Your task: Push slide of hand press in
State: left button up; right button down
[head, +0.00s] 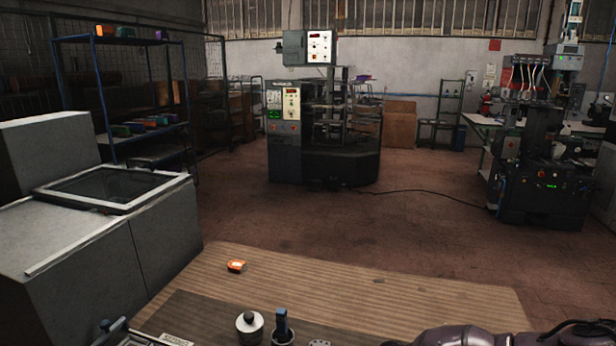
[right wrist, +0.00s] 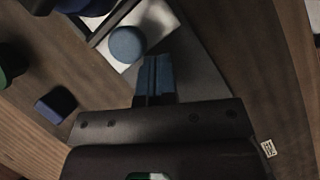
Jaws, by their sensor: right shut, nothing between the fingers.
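In the right wrist view my right gripper (right wrist: 155,82) is shut and empty, its two blue-grey fingers together. Just beyond the fingertips is a round grey-blue disc (right wrist: 126,44) on a bright plate (right wrist: 150,22), which seems to be part of the hand press. I cannot tell whether the fingertips touch the plate, and I cannot make out the slide for certain. In the head view a pale round cylinder (head: 249,322) and a dark blue upright piece (head: 282,325) show at the bottom edge, cut off below. My left gripper does not show.
The wooden table (head: 400,290) has a clear far part, with a small orange object (head: 236,266) on it. In the right wrist view a dark blue block (right wrist: 56,104) and a green object (right wrist: 8,75) lie to the left. A grey cabinet (head: 70,260) stands left of the table.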

jog(key=w+a+r, duration=0.1)
jog(key=a+r, duration=0.3)
jog(key=r, duration=0.3)
jog(key=shift+a+p, duration=0.15)
jog(key=shift+p, duration=0.2)
dwell(0.4)
jog(key=shift+w, duration=0.1)
